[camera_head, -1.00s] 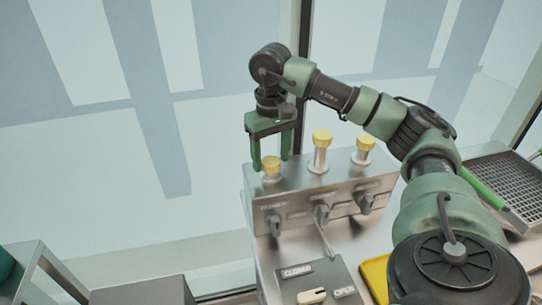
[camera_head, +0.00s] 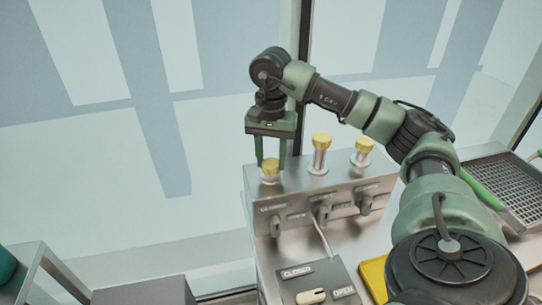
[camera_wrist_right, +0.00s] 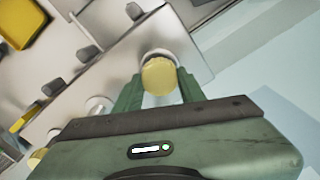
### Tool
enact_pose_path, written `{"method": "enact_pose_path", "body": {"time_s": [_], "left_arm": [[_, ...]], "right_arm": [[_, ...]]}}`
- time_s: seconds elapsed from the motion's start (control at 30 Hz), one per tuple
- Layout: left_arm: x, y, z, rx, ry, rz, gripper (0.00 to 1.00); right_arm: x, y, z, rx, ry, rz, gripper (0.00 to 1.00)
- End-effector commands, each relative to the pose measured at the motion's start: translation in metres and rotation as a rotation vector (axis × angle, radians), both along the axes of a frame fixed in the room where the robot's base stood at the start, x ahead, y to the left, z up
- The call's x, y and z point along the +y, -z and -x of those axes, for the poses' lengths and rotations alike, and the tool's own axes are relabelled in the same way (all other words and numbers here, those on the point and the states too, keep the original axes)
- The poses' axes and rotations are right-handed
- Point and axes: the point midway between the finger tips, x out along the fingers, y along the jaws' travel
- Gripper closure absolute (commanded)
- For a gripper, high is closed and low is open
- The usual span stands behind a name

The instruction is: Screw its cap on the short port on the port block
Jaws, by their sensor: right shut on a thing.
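The port block (camera_head: 330,190) is a metal box with several ports on top. The short port is at its left end, with a yellow cap (camera_head: 271,165) on it. My right gripper (camera_head: 270,168) points down from above with its green fingers on either side of this cap, shut on it. The right wrist view shows the round cap (camera_wrist_right: 159,76) between the fingertips, above a pale port. The cap hides the port's thread, so I cannot tell how tight it sits. My left gripper is not in view.
Two more ports with yellow caps stand to the right, a taller middle one (camera_head: 321,141) and a right one (camera_head: 364,146). Valve handles (camera_head: 322,213) line the front. A switch box (camera_head: 318,283) with CLOSED and OPEN labels stands in front. A mesh tray (camera_head: 505,180) lies right.

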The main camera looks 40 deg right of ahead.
Motion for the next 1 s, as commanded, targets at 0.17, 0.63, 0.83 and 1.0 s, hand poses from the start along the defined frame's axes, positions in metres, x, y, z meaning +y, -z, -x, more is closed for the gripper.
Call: {"method": "enact_pose_path", "body": {"time_s": [0.17,0.63,0.83,1.0], "left_arm": [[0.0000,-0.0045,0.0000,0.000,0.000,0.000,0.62],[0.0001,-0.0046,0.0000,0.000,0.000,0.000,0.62],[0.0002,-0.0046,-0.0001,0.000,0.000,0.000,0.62],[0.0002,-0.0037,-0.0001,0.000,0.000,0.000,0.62]], "right_arm": [[-0.0002,-0.0010,-0.0004,-0.002,0.257,0.001,0.90],[-0.0001,-0.0003,-0.0008,-0.003,0.354,-0.001,0.39],[0.0001,-0.0001,-0.0004,-0.002,0.353,0.000,0.39],[0.0000,0.0002,-0.0004,-0.002,0.276,0.001,0.39]]}}
